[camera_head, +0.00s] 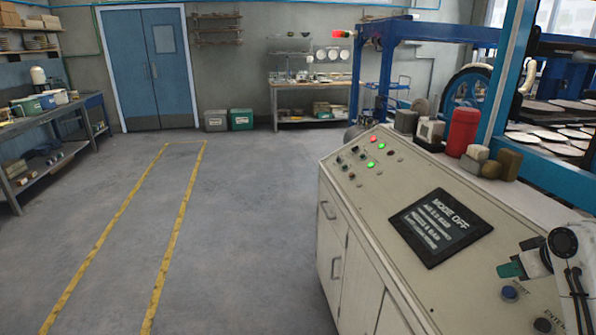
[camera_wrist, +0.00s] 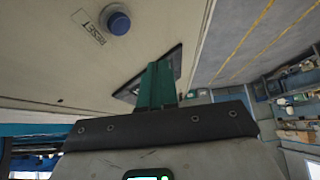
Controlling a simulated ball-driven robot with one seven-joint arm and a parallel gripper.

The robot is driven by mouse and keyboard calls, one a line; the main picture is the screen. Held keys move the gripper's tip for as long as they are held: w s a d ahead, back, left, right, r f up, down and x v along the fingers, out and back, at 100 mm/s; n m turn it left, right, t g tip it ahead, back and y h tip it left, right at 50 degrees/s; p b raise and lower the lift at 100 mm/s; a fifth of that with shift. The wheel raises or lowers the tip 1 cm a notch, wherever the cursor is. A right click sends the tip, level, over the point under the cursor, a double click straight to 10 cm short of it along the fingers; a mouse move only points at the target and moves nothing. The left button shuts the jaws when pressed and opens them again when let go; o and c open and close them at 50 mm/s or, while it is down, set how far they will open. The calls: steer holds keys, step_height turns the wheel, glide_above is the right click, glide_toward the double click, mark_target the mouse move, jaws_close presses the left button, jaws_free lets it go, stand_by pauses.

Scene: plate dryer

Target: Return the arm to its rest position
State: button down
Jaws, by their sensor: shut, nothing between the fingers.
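My gripper (camera_head: 512,269) shows at the lower right of the head view, with green fingertips beside the arm's white and black links. It is above the control console (camera_head: 372,262), near the blue reset button (camera_head: 510,293). In the wrist view the green fingers (camera_wrist: 156,86) are together with nothing between them. They overlap the edge of the dark display screen (camera_wrist: 178,60). The blue button labelled RESET (camera_wrist: 117,22) is at the upper left there, apart from the fingers. In the head view the screen (camera_head: 440,225) reads MODE OFF.
A red cylinder (camera_head: 463,131) and small blocks stand on the console's back edge. The blue-framed dryer (camera_head: 548,152) with plates is behind it at the right. Open floor (camera_head: 235,230) with yellow lines lies left. A workbench (camera_head: 50,124) and blue doors (camera_head: 150,70) are farther off.

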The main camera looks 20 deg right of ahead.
steer(key=w+a+f+y, duration=0.1)
steer(key=a+f, duration=0.3)
steer(key=a, duration=0.4)
steer(key=w+a+f+g+y, duration=0.1)
steer(key=a+f, duration=0.3)
steer(key=a, duration=0.4)
steer(key=w+a+f+y, duration=0.1)
steer(key=a+f, duration=0.3)
steer(key=a, duration=0.4)
steer(key=s+a+f+g, duration=0.2)
steer(key=s+a+f, duration=0.45)
steer(key=a, duration=0.25)
steer(key=s+a+f+n+g+h, duration=0.1)
steer(key=s+f+g, duration=0.2)
steer(key=s, duration=1)
steer(key=shift+s+a+n+h, duration=0.25)
steer(key=shift+a+n+h, duration=0.1)
steer(key=shift+n+h, duration=0.05)
steer(key=shift+f, duration=0.1)
